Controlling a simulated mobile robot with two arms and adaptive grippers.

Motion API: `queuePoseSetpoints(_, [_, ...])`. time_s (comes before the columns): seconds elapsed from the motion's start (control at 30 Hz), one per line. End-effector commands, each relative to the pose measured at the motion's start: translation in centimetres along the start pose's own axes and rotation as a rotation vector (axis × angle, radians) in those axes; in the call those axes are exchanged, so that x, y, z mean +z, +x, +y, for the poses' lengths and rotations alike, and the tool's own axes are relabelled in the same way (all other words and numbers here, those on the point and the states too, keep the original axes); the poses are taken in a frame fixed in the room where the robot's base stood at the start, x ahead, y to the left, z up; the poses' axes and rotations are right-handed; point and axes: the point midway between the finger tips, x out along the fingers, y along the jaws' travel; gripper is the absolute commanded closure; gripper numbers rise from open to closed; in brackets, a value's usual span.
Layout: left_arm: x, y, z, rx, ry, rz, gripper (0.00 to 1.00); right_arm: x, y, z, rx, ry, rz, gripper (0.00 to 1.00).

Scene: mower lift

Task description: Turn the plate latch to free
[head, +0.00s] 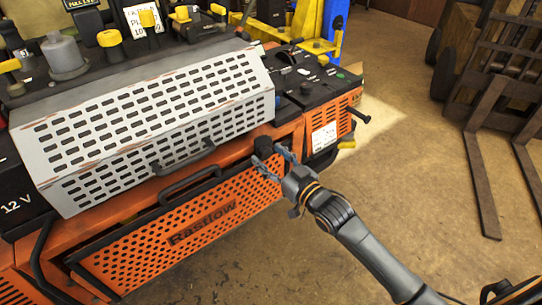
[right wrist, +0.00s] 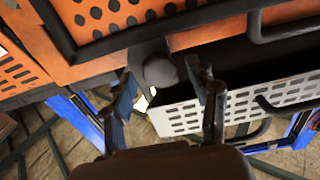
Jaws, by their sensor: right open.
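The plate latch, a dark round knob (head: 263,145), sits on the orange machine's front at the right end of the grey perforated plate (head: 150,115). The knob also shows in the right wrist view (right wrist: 160,72), on a short dark body. My right gripper (head: 275,161) is open, its fingers pointing at the knob. In the right wrist view the two fingers (right wrist: 166,82) stand one on each side of the knob, with gaps visible. I cannot tell how far the fingertips reach along it. My left gripper is not in view.
An orange perforated panel marked Rastlow (head: 185,237) lies below the plate, with a dark handle (head: 190,184). Another dark bar handle (head: 183,158) is on the plate. A pallet-fork rack (head: 500,90) stands at the right. The concrete floor (head: 400,150) between is clear.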

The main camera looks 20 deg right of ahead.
Motion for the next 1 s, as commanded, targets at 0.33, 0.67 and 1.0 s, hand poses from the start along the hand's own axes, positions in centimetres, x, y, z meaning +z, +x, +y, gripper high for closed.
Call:
queuePoseSetpoints(0.33, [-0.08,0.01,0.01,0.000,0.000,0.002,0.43,-0.01,-0.03,-0.01,0.000,0.000,0.001,0.84])
queuePoseSetpoints(0.67, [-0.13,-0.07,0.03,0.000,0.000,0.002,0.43,-0.03,-0.04,-0.01,0.000,-0.022,0.000,0.95])
queuePoseSetpoints(1.0, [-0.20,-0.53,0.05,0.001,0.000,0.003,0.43,-0.06,-0.03,-0.08,-0.001,-0.210,-0.001,0.95])
